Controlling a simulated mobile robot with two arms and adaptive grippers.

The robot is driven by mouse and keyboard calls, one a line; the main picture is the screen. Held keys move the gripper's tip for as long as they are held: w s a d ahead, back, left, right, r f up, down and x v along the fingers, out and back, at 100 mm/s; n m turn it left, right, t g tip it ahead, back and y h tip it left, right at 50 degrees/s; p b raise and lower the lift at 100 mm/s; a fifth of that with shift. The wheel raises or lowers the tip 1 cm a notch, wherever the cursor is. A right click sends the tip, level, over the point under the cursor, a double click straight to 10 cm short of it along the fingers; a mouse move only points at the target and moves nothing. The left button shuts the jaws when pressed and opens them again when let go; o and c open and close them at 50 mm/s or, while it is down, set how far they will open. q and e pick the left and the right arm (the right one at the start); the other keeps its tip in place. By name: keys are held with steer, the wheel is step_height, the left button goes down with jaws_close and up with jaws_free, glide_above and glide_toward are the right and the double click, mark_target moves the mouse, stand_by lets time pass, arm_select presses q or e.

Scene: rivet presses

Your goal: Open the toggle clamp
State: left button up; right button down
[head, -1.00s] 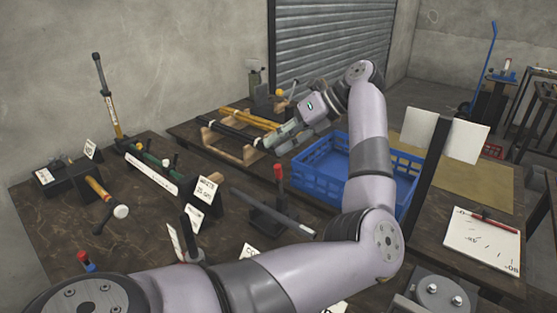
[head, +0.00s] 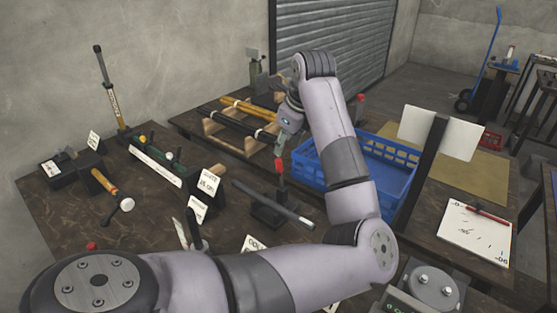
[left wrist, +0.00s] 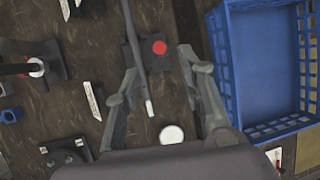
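A toggle clamp with a red-tipped upright handle (head: 279,166) stands on a dark base (head: 268,212) on the wooden bench. A long grey bar (head: 292,214) lies across beside the handle. My left gripper (head: 281,148) is just above the red tip, pointing down. In the left wrist view the red tip (left wrist: 159,47) shows end-on between the spread fingers (left wrist: 160,64), nearer the right one, with a gap on both sides. The grey bar (left wrist: 138,60) passes left of the tip. The left gripper is open and empty. My right gripper is not in view.
A blue crate (head: 388,157) stands right of the clamp, close to my left arm. A wooden rack with yellow and black tubes (head: 250,108) is behind. Label cards (head: 208,183), a hammer (head: 102,180) and a green-handled fixture (head: 160,160) are on the left.

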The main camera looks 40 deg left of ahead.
mark_target(279, 161)
arm_select(q)
steer(key=p+x, duration=0.1)
steer(key=x, duration=0.9)
steer(key=shift+s, duration=0.1)
steer(key=shift+d, duration=0.1)
jaws_close()
stand_by(0.4)
